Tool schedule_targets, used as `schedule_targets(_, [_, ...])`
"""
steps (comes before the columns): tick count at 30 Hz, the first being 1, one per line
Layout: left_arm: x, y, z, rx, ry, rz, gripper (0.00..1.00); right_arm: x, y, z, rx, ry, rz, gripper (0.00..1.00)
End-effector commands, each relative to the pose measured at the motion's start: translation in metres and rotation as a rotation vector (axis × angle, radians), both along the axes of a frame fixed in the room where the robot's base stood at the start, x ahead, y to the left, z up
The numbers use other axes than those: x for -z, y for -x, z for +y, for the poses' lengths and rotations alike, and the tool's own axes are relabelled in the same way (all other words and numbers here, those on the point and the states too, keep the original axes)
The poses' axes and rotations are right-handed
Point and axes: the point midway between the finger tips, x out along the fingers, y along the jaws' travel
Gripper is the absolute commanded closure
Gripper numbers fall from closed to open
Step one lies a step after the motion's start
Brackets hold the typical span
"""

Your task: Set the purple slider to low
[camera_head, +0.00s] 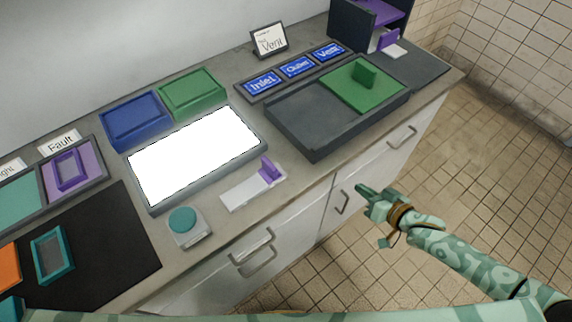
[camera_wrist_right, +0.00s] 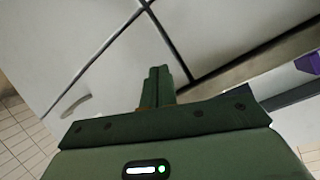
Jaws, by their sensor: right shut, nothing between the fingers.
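The purple slider (camera_head: 268,168) is an upright purple tab on a pale flat track plate (camera_head: 238,194). It stands at the right end of the plate, near the front edge of the counter. I cannot read any low marking on the plate. My right gripper (camera_head: 360,188) is shut and empty, in front of the cabinet doors, to the right of the slider and apart from it. In the right wrist view the shut fingers (camera_wrist_right: 157,82) point at the cabinet fronts, and a purple piece (camera_wrist_right: 310,62) shows at the right edge. My left gripper is not in view.
A teal round button (camera_head: 183,220) stands left of the slider, and a lit white panel (camera_head: 195,155) lies behind it. A dark tray (camera_head: 315,148) with a green panel is to the right. Cabinet handles (camera_head: 342,203) stick out near my right gripper.

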Motion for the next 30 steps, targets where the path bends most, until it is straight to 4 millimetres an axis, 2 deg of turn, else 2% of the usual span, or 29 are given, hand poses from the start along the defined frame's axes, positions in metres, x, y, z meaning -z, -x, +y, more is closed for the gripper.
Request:
schedule_targets(1, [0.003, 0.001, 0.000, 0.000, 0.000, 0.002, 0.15, -0.029, 0.003, 0.025, -0.027, -0.172, 0.020, 1.00])
schedule_targets(3, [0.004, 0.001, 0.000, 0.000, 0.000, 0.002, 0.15, -0.065, 0.013, 0.055, -0.050, -0.430, 0.099, 1.00])
schedule_targets(6, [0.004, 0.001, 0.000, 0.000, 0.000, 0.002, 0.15, -0.101, 0.029, 0.084, -0.067, -0.728, 0.238, 1.00])
schedule_targets(9, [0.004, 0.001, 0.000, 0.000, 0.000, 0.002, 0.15, -0.122, 0.037, 0.097, -0.064, -0.931, 0.357, 1.00])
schedule_targets(15, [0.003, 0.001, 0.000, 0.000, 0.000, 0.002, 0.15, -0.133, 0.040, 0.102, -0.043, -1.090, 0.470, 1.00])
schedule_targets(26, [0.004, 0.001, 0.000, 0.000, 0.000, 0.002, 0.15, -0.132, 0.039, 0.102, -0.039, -1.097, 0.477, 1.00])
schedule_targets(30, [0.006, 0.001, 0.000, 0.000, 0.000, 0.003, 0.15, -0.132, 0.032, 0.111, -0.040, -1.099, 0.477, 1.00])
